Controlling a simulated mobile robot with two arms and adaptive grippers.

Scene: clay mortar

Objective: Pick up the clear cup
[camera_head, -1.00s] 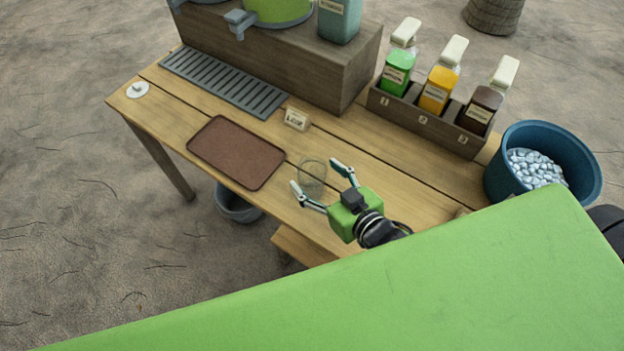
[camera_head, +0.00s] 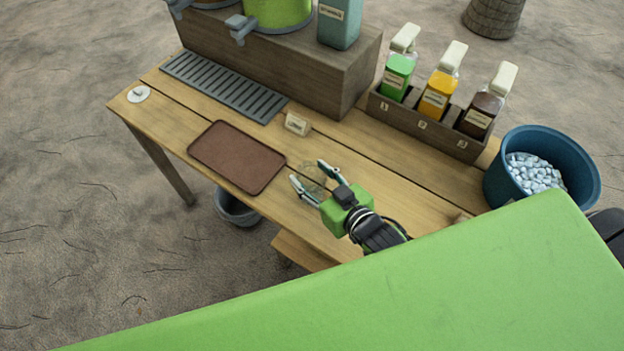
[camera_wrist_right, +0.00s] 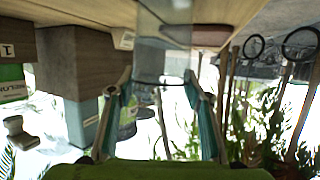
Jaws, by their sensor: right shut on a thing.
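The clear cup (camera_head: 311,172) is on the wooden table, to the right of the brown tray, and is faint against the wood. My right gripper (camera_head: 306,175) has its two fingers around the cup's sides and is shut on it. In the right wrist view the clear cup (camera_wrist_right: 165,45) shows as a see-through shape between the fingertips of the right gripper (camera_wrist_right: 160,82). The cup's lower part is partly hidden by the gripper in the head view. My left gripper is not in view.
The brown tray (camera_head: 238,156) lies left of the cup, with a small label block (camera_head: 297,123) behind. A rack (camera_head: 425,122) holds three bottles at the back right. A blue bucket (camera_head: 493,175) of ice stands at the right. A drip grate (camera_head: 224,84) lies at the back left.

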